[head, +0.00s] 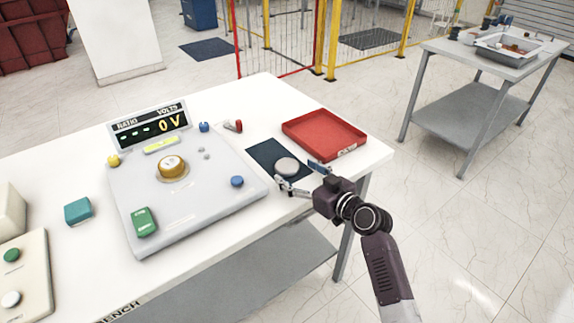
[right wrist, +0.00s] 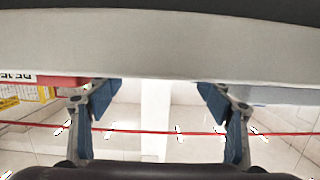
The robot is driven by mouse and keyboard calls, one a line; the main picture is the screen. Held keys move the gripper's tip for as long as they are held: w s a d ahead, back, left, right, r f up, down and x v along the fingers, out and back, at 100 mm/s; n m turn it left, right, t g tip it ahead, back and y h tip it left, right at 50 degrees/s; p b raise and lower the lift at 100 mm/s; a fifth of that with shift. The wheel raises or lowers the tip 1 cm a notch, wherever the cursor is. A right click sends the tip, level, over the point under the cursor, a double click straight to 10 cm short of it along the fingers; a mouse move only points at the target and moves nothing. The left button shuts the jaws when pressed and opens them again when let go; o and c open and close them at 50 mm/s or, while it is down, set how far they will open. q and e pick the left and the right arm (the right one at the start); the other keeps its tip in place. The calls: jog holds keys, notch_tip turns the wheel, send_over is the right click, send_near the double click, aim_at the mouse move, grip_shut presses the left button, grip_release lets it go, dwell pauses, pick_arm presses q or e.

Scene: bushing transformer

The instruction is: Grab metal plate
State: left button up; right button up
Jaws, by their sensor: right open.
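The metal plate appears as a grey round disc (head: 287,166) lying on a dark blue mat (head: 262,152) on the white bench, in the head view. My right gripper (head: 301,175) is open just to the right of the disc, with one finger toward the red tray and the other toward the near side. Nothing shows between its fingers. In the right wrist view, the open blue-padded fingers (right wrist: 158,98) reach up to a wide pale grey band across the top; I cannot tell whether it is the disc or the bench. My left gripper is not in view.
A red tray (head: 324,132) stands just behind the gripper. The control panel (head: 190,205) with knobs and a voltage display (head: 150,125) is left of the mat. A small red-capped part (head: 236,126) lies behind the mat. The bench's right edge (head: 375,165) is close.

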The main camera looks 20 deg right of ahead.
aim_at(289, 166)
jog(key=shift+x, duration=1.65)
jog(key=shift+c, duration=0.6)
jog(key=shift+r, duration=0.1)
jog(key=c, duration=1.3)
